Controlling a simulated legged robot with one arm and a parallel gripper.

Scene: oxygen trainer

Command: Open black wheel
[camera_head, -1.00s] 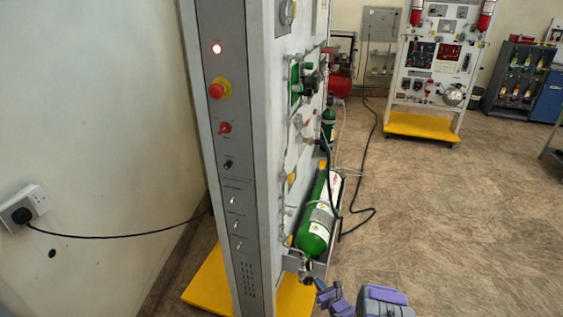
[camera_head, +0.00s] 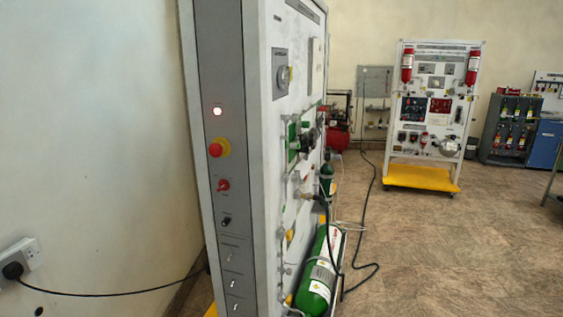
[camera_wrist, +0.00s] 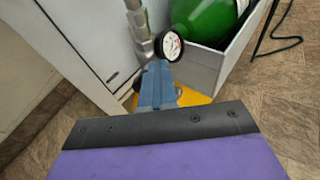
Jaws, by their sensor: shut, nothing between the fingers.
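A round black part (camera_head: 308,143), which may be the black wheel, is on the trainer's side panel in the head view, beside a green plate. I cannot tell its exact shape at this angle. In the wrist view my gripper (camera_wrist: 157,70) is shut and empty. Its blue fingers point at a round white-faced gauge (camera_wrist: 169,45) on a metal fitting. I cannot tell if they touch. No black wheel shows clearly in the wrist view. The gripper is outside the head view.
A green cylinder (camera_head: 318,275) lies in a grey tray, also in the wrist view (camera_wrist: 204,18). The trainer cabinet (camera_head: 262,190) stands close in front. A black hose (camera_head: 363,225) runs over the floor. Brown floor to the right is clear, with another trainer (camera_head: 435,110) behind.

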